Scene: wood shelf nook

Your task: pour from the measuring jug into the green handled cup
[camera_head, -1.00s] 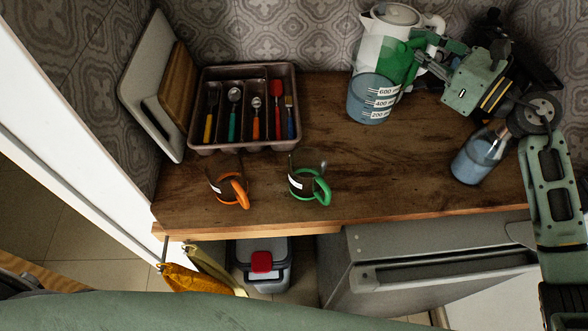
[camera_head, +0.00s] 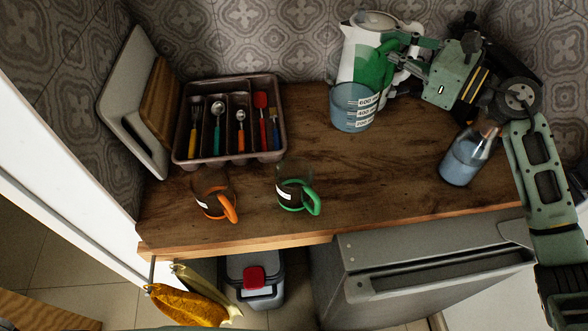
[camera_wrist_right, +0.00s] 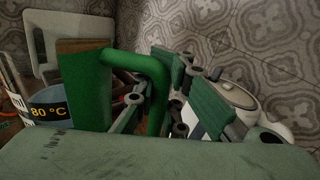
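The measuring jug (camera_head: 352,110) is clear with blue contents, a white scale and a large green handle (camera_head: 378,68). It stands upright at the back of the wooden counter. My right gripper (camera_head: 397,62) is at the handle from the right. In the right wrist view the handle (camera_wrist_right: 157,95) passes between its fingers, which look apart with a gap on the right side. The jug wall also shows there (camera_wrist_right: 50,110). The green handled cup (camera_head: 292,192) is glass, upright near the counter's front, its handle toward the front right. My left gripper is out of view.
An orange handled cup (camera_head: 213,195) stands left of the green one. A cutlery tray (camera_head: 180,153) lies behind them, boards (camera_head: 135,105) lean at left. A white kettle (camera_head: 358,45) stands behind the jug, a bottle (camera_head: 463,160) at right. The counter's middle is clear.

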